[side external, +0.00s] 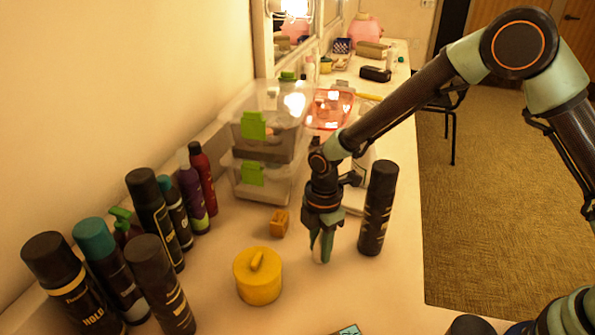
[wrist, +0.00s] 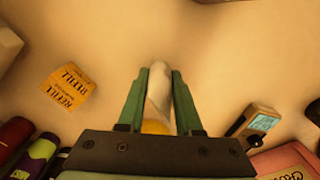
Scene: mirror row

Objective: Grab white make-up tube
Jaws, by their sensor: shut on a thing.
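The white make-up tube (wrist: 157,88) stands out between the two green fingers of my gripper (wrist: 159,75) in the wrist view, with a yellow-orange part at its near end. The fingers press on it from both sides. In the side view my gripper (side external: 322,258) points down at the table, low over its surface, between the yellow pot and a tall black can. Only a pale sliver of the tube shows there between the fingers; the rest is hidden. I cannot tell whether the tube still touches the table.
A tall black can (side external: 377,208) stands close on the right. A yellow lidded pot (side external: 258,280) and a small orange box (side external: 279,223) are on the left. Several spray cans (side external: 150,215) line the wall side. Clear stacked bins (side external: 262,140) stand behind.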

